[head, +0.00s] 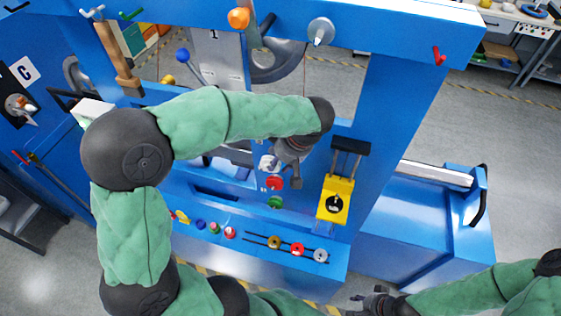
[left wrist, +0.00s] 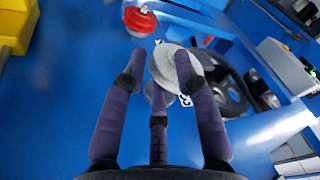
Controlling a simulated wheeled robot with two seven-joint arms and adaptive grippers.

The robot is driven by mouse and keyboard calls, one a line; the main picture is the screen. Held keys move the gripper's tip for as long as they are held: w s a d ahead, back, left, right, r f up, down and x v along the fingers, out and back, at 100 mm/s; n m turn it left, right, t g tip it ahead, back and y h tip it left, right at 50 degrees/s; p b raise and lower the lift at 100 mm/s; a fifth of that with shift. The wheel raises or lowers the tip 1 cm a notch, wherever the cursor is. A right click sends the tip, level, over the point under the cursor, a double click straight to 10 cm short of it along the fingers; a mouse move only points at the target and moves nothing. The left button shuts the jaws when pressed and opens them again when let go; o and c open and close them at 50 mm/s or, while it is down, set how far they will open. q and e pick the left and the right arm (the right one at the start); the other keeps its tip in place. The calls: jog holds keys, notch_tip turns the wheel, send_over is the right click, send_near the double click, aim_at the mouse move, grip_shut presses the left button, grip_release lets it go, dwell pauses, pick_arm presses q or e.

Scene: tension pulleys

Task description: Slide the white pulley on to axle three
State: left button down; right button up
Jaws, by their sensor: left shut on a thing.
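In the left wrist view the white pulley (left wrist: 170,66), a pale disc, sits between the fingers of my left gripper (left wrist: 168,75), which is shut on it. A small label with a 3 (left wrist: 186,101) shows just beside the pulley; axle three itself is hidden or cannot be made out. In the head view my left gripper (head: 285,165) is at the blue machine's upright, beside a red pulley (head: 275,183) and a green pulley (head: 275,202). The red pulley also shows in the left wrist view (left wrist: 140,20). My right gripper (head: 376,302) is low in the head view, away from the machine.
A yellow block with a black handle (head: 336,200) stands right of the left gripper. A rail on the front ledge holds a gold, a red and a pale grey pulley (head: 320,255). Several small coloured parts (head: 200,224) lie left of it. A dark wheel (left wrist: 228,92) is close by.

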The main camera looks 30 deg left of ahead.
pick_arm(q)
jog(key=shift+w, duration=0.1)
jog(key=shift+w+a+r, duration=0.1)
jog(key=shift+w+a, duration=0.1)
jog(key=shift+w, duration=0.5)
jog(key=shift+w+a+r, duration=0.1)
jog(key=shift+w, duration=0.1)
jog(key=shift+b, duration=0.35)
jog(key=shift+s+b, duration=0.15)
jog(key=shift+b, duration=0.15)
jog(key=shift+s+f, duration=0.2)
jog(key=shift+f, duration=0.05)
dwell(0.5)
jog(key=shift+s, duration=0.15)
jog(key=shift+s+d+b, duration=0.2)
jog(key=shift+b, duration=0.25)
